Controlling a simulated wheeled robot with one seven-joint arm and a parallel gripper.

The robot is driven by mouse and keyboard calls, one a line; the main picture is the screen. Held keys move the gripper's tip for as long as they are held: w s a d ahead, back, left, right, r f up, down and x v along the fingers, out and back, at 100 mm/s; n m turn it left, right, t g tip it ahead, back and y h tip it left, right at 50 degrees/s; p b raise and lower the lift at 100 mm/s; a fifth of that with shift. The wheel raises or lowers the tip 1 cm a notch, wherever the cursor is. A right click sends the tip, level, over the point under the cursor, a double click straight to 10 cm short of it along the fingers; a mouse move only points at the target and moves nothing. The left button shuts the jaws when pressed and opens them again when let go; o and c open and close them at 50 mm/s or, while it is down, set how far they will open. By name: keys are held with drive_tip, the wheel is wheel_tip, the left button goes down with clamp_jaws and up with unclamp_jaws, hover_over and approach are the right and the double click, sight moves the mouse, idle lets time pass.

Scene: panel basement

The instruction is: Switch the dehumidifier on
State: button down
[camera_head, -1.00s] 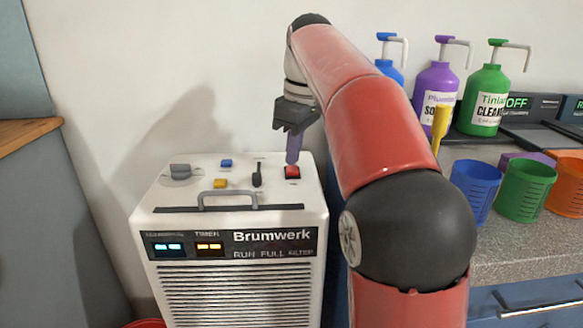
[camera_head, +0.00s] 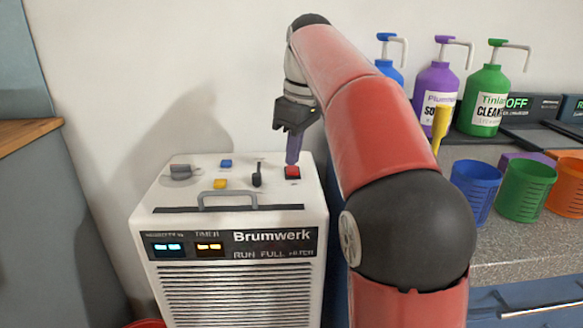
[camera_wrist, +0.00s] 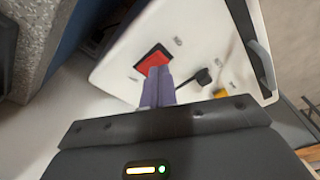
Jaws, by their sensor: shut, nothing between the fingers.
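The white dehumidifier (camera_head: 165,203) labelled Brumwerk stands against the wall, with controls on its top. A red square button (camera_head: 292,172) in a dark frame sits at the top's right side; it also shows in the wrist view (camera_wrist: 154,57). My gripper (camera_head: 293,162) points down with its purple fingers shut and empty. The fingertips are at the red button's far edge in the head view and overlap its lower part in the wrist view (camera_wrist: 157,70). I cannot tell whether they touch it. Two displays on the front are lit, cyan (camera_head: 168,246) and amber (camera_head: 209,246).
The top also has a grey knob (camera_head: 180,172), a blue button (camera_head: 226,163), a yellow button (camera_head: 220,184), a black lever (camera_head: 257,175) and a grey handle (camera_head: 228,196). The counter at right (camera_head: 480,260) holds pump bottles and coloured baskets.

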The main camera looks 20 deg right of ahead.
sight(294, 171)
drive_tip(key=shift+f+b, duration=0.6)
drive_tip(key=shift+f, duration=0.25)
idle(0.7)
wheel_tip(294, 171, up, 5)
drive_tip(key=p, duration=0.5)
drive_tip(key=shift+r, duration=1)
